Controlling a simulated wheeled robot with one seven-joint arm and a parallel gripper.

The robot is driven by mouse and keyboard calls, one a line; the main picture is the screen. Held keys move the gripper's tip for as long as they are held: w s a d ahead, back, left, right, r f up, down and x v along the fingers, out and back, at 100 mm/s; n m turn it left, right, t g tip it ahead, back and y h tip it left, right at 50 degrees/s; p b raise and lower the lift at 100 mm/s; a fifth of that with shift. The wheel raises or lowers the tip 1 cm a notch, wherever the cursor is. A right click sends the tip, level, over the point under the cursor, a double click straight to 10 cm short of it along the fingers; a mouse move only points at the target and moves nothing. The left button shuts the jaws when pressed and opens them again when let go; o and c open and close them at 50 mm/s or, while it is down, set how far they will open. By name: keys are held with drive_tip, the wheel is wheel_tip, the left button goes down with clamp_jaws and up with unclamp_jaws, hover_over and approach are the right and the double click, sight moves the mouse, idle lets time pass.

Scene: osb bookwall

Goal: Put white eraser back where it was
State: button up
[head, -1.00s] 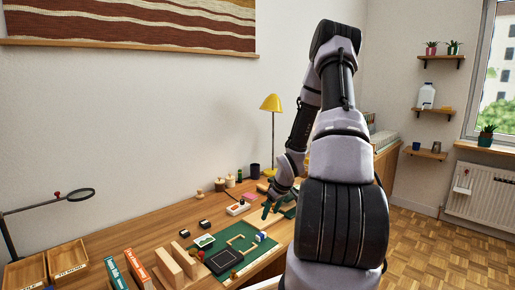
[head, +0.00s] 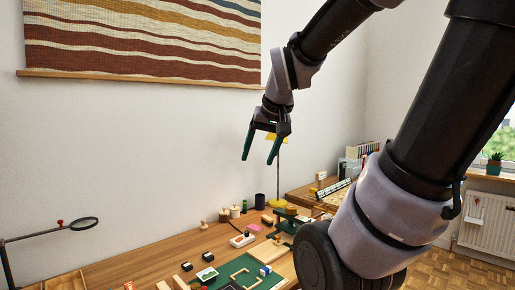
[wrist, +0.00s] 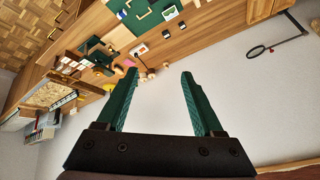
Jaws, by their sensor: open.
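My gripper (head: 259,159) is open and empty, held high above the back of the desk in front of the wall. Its two green fingers also show spread apart in the wrist view (wrist: 159,74), with nothing between them. A small white and blue block (head: 265,270), which looks like the white eraser, sits on the green mat (head: 229,268) near its right side. It is too small to be sure. The mat bears pale bracket-shaped outlines and also shows at the top of the wrist view (wrist: 130,14).
A dark cup (head: 260,201), wooden pieces (head: 224,215) and a yellow lamp are at the back. A magnifier (head: 84,224) stands at the left. Bare desk (head: 150,262) lies left of the mat.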

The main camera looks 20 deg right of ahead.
drive_tip(key=s+a+r+y, duration=0.1)
drive_tip(key=s+a+r, duration=0.1)
drive_tip(key=s, duration=0.3)
drive_tip(key=shift+a+r+m+y, duration=0.15)
drive_tip(key=shift+a+m+y, duration=0.15)
drive_tip(key=shift+a+m, duration=0.1)
